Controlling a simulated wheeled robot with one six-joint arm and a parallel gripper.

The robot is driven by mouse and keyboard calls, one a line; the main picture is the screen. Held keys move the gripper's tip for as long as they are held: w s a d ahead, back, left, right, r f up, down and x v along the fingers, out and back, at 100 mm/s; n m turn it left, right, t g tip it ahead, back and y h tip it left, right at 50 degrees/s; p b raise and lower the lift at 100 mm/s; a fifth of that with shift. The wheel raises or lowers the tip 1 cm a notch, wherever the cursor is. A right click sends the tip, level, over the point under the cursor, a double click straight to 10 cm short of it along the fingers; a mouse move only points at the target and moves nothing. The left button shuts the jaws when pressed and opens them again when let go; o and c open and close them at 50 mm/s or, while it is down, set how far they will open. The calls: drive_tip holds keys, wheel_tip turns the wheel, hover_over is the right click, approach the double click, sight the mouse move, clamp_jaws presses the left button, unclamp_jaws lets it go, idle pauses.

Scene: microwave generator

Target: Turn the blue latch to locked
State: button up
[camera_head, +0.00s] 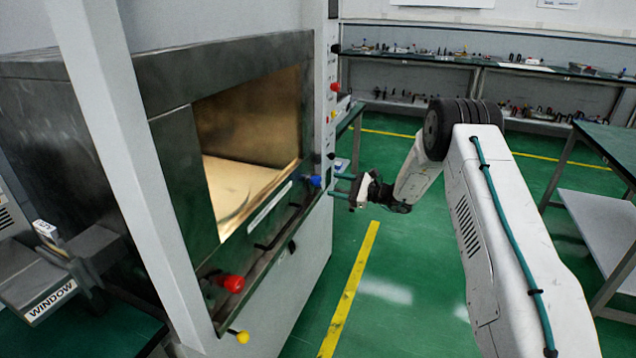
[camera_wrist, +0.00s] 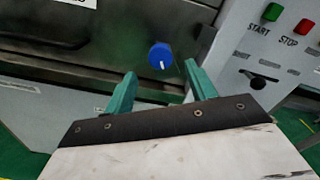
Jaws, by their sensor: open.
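The blue latch (camera_head: 315,181) is a round blue knob on the dark front of the machine, near its right end, under the open chamber. In the wrist view the blue latch (camera_wrist: 160,56) shows a white mark on its face, pointing down. My gripper (camera_head: 343,186) is to the right of the latch in the head view, its teal fingers pointing left toward the machine. In the wrist view my gripper (camera_wrist: 160,78) is open, with the knob beyond and between the two fingertips. The fingers appear apart from the knob.
A red knob (camera_head: 231,284) and a yellow knob (camera_head: 242,337) sit lower left on the machine. A panel with a green START button (camera_wrist: 272,12) and a red STOP button (camera_wrist: 303,27) is right of the latch. A dark bar handle (camera_head: 277,236) runs below the chamber.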

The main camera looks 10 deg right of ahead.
sight(320, 182)
drive_tip(key=x, duration=0.7)
drive_tip(key=shift+w+a+f, duration=0.1)
drive_tip(key=shift+w+a, duration=0.15)
drive_tip(key=shift+w, duration=0.05)
drive_tip(key=c, duration=1)
